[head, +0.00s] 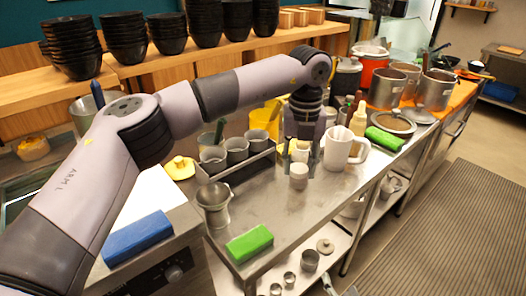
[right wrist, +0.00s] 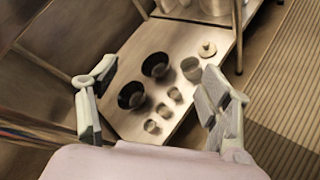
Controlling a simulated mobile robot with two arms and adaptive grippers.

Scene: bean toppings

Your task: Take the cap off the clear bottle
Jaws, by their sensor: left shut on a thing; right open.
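My left gripper (head: 300,160) points down over the steel counter, its fingers closed around a small pale thing (head: 301,152). This may be the clear bottle's cap or upper part; its outline is too small to tell. A small whitish cylinder (head: 299,177) stands on the counter just below and in front of the fingers. I cannot tell whether it is the clear bottle or a separate jar, or whether it touches the held thing. My right gripper (right wrist: 163,108) is open and empty in the right wrist view, above the lower shelf.
A white mug (head: 337,148) stands right of the left gripper. Metal cups in a rack (head: 237,168), a steel pitcher (head: 213,204) and a green sponge (head: 249,243) are to the left. The lower shelf (right wrist: 195,45) holds bowls and small cups. The counter's front middle is clear.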

